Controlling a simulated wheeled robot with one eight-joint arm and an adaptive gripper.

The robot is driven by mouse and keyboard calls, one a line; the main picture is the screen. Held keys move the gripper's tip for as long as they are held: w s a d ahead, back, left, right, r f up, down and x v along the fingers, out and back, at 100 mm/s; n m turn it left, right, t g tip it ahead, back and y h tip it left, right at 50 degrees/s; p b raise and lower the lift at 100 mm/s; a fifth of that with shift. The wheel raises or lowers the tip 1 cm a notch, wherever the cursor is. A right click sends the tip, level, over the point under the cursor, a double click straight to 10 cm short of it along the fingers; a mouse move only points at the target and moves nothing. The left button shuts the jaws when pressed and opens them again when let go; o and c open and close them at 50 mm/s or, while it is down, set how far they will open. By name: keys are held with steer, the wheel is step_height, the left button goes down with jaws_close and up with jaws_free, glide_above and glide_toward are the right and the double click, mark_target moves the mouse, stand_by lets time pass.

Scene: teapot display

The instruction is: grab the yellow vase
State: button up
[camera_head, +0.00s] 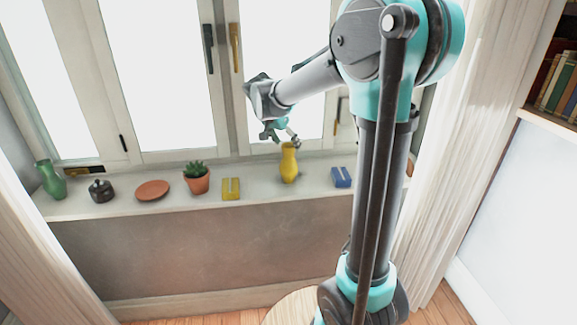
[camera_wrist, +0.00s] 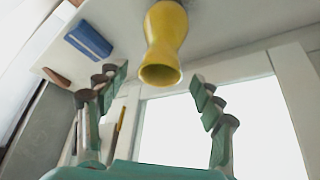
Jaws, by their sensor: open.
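The yellow vase (camera_head: 288,163) stands upright on the windowsill, right of centre in the head view. It also shows in the wrist view (camera_wrist: 165,40), with its open mouth towards the camera. My gripper (camera_head: 281,133) is just above the vase's mouth in the head view. In the wrist view my gripper (camera_wrist: 160,90) is open, with one finger to each side of the vase's mouth. The fingers look apart from the vase, and nothing is held between them.
On the sill (camera_head: 260,180) stand a blue block (camera_head: 341,177), a yellow block (camera_head: 231,189), a potted succulent (camera_head: 196,178), a terracotta dish (camera_head: 152,190), a dark pot (camera_head: 101,190) and a green vase (camera_head: 50,180). The window (camera_head: 170,75) is behind. Curtains (camera_head: 470,130) hang at both sides.

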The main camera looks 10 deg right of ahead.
mark_target(292, 153)
steer(key=shift+x, duration=3.45)
steer(key=c, duration=1.5)
steer(key=shift+c, duration=0.2)
steer(key=shift+r, duration=0.15)
jaws_close()
